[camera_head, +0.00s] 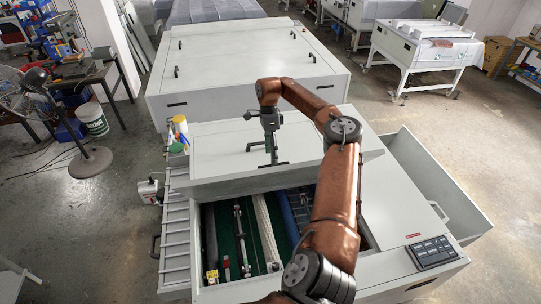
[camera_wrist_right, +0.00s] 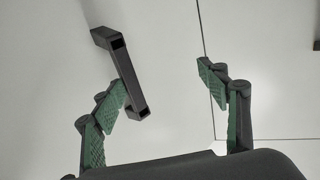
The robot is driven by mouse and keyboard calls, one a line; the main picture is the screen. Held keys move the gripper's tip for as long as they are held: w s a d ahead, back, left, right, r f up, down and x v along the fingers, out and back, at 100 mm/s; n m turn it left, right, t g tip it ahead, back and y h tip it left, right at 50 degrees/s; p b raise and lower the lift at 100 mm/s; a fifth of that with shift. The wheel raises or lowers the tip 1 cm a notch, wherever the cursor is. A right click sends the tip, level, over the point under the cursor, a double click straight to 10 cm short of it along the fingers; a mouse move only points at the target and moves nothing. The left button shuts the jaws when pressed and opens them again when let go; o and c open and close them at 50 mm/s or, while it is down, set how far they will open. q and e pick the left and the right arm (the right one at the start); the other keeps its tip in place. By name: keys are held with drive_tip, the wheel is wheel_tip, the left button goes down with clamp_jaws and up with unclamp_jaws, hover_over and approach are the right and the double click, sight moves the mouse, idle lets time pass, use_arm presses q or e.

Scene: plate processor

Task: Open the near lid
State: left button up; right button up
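The near lid (camera_head: 220,150) is a pale grey panel on the machine, with its front edge raised above an opening that shows rollers inside. A black bar handle (camera_head: 256,146) is on its face. My right gripper (camera_head: 269,148) is over the lid at this handle, with its arm reaching in from the lower right. In the right wrist view the green-padded fingers of this gripper (camera_wrist_right: 162,84) are spread apart. The handle (camera_wrist_right: 125,72) stands beside the left finger, overlapping its tip; I cannot tell whether they touch. My left gripper is out of view.
The larger far lid (camera_head: 240,62) with several black handles is behind. Rollers (camera_head: 262,230) show in the opening below the near lid. A control panel (camera_head: 432,252) is at the front right. A fan (camera_head: 82,160) stands on the left. Open floor (camera_head: 440,135) is on the right.

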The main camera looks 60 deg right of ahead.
drive_tip(key=shift+s+a, duration=0.4)
drive_tip(key=c, duration=0.5)
drive_tip(key=shift+w+d+f, duration=0.1)
drive_tip(key=shift+w+f, duration=0.05)
drive_tip(key=v, duration=1.3)
drive_tip(key=shift+a, duration=0.25)
